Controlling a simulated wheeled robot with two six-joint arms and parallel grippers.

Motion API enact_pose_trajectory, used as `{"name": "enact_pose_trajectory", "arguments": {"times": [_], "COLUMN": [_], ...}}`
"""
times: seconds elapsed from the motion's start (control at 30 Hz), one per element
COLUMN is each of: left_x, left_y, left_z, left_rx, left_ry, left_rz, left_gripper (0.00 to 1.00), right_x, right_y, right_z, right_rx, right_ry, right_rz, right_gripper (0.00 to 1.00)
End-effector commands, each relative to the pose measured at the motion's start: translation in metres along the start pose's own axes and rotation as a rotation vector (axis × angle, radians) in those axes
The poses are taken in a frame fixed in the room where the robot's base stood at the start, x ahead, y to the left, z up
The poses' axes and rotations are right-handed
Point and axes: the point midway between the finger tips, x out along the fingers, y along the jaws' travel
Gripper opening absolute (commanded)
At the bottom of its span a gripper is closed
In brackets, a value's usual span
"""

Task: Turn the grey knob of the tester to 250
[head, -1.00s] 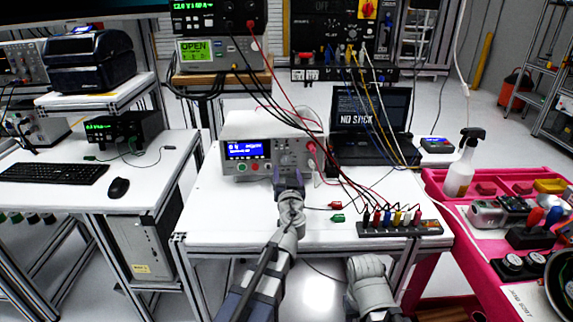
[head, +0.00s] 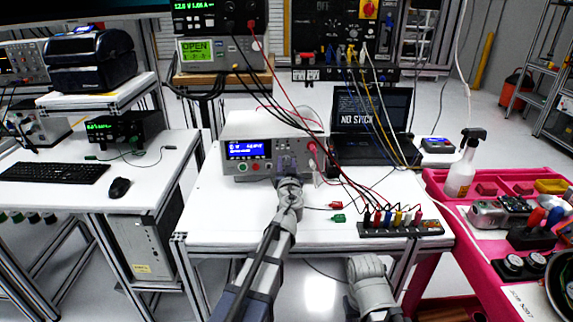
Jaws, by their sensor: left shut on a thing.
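The tester (head: 240,131) is a white and grey box with a lit blue screen (head: 246,149), standing at the back of the middle table. The digits on the screen are too small to read. My left gripper (head: 286,164) is at the right part of the tester's front panel, shut on the grey knob, which its fingers mostly hide. The knob's pointer cannot be made out. My right arm (head: 368,276) shows low in front of the table, and its fingertips cannot be made out.
Red and black leads run from the tester's right side to a terminal strip (head: 399,229). A red clip (head: 336,206) and a green clip (head: 338,218) lie right of my left gripper. A laptop (head: 372,122) stands behind. A pink cart (head: 462,222) is at the right.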

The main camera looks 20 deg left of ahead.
Motion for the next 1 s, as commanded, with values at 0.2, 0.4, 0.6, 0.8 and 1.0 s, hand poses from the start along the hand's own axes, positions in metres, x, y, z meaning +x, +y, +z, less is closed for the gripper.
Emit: {"name": "enact_pose_trajectory", "arguments": {"times": [0.2, 0.4, 0.6, 0.8, 1.0], "left_x": [-0.0002, -0.0002, -0.0002, -0.0003, -0.0004], "left_y": [0.0, 0.0, -0.0001, -0.0005, -0.0008], "left_z": [0.0, 0.0, -0.0001, -0.0003, -0.0007], "left_rx": [0.0, 0.0, 0.012, 0.092, 0.241], "left_ry": [0.0, 0.0, 0.0, 0.0, 0.0], "left_rz": [0.0, 0.0, 0.001, 0.012, 0.03], "left_gripper": [0.09, 0.0, 0.0, 0.0, 0.0], "right_x": [0.0, 0.0, -0.0002, -0.0011, -0.003], "right_y": [0.0, 0.0, 0.0, 0.0001, 0.0003], "right_z": [0.0, 0.0, 0.0, 0.0001, 0.0002], "right_rx": [0.0, 0.0, 0.0, 0.0, 0.0], "right_ry": [0.0, 0.0, 0.0, 0.0, 0.0], "right_rz": [0.0, 0.0, 0.0, 0.0, 0.0], "right_gripper": [0.53, 0.53, 0.53, 0.53, 0.53]}}
